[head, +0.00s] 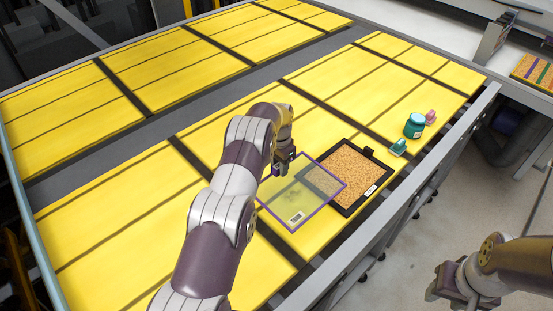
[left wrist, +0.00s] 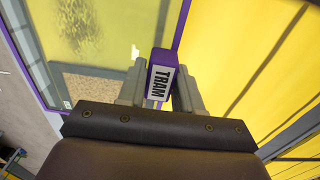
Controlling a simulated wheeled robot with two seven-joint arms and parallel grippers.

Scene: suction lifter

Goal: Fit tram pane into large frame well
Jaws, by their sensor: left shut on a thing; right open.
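The tram pane (head: 290,207) is a clear sheet with a thin purple border and a small white label. My left gripper (head: 284,160) is shut on its purple handle block, marked TRAM (left wrist: 160,77) in the left wrist view. The pane (left wrist: 105,30) overlaps the left part of the large frame (head: 378,190) as seen from the head, and its gap above the table cannot be told. The large frame has a black rim and a speckled cork-coloured well (head: 350,172), partly seen through the pane. My right gripper (head: 450,287) is open and empty at the lower right, off the table.
A teal jar (head: 414,127), a pink object (head: 431,117) and a small teal object (head: 398,148) stand beyond the frame, near the table's right edge. A striped cork board (head: 533,72) lies at the far right. The yellow table (head: 90,235) is otherwise mostly clear.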

